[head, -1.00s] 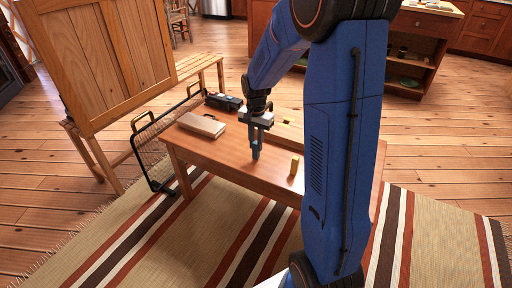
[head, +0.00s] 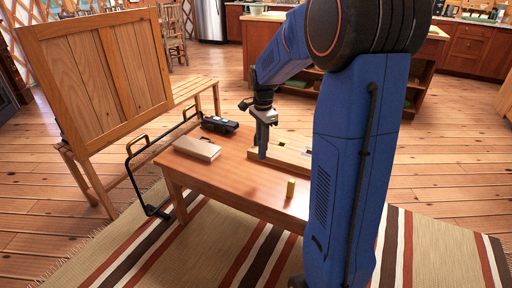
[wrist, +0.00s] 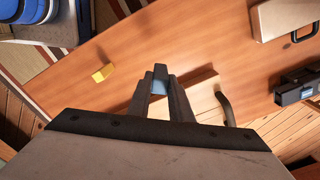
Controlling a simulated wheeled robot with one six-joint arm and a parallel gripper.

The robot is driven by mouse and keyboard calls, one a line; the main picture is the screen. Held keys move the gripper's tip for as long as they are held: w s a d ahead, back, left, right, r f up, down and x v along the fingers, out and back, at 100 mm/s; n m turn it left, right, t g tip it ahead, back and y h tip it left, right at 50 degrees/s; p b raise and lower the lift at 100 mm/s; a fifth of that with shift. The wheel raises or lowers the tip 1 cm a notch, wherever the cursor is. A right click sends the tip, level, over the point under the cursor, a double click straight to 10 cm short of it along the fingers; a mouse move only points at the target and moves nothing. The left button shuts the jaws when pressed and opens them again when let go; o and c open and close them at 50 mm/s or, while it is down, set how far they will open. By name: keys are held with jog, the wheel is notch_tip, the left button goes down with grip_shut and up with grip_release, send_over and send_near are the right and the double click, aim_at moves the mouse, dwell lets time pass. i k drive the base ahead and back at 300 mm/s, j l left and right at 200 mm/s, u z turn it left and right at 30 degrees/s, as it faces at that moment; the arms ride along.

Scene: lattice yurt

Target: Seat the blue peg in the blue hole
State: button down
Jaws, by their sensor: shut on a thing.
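The board also shows in part in the wrist view (wrist: 203,97), behind the fingers. A small blue mark shows near the board's right end, by my arm; I cannot tell if it is the hole. The gap between peg and board is unclear.
A yellow block (head: 291,188) stands near the table's front edge. A tan case (head: 197,148) and a black device (head: 219,125) lie on the left of the table (head: 225,177). A black wire frame (head: 133,165) stands beside it. The table's middle front is clear.

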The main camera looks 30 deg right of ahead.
aim_at(292, 152)
jog(key=i+j, duration=0.6)
jog(key=i+j+z, duration=0.25)
jog(key=z, duration=0.25)
jog(key=i+j+z, duration=0.2)
jog(key=j+z, duration=0.25)
jog(key=z, duration=0.4)
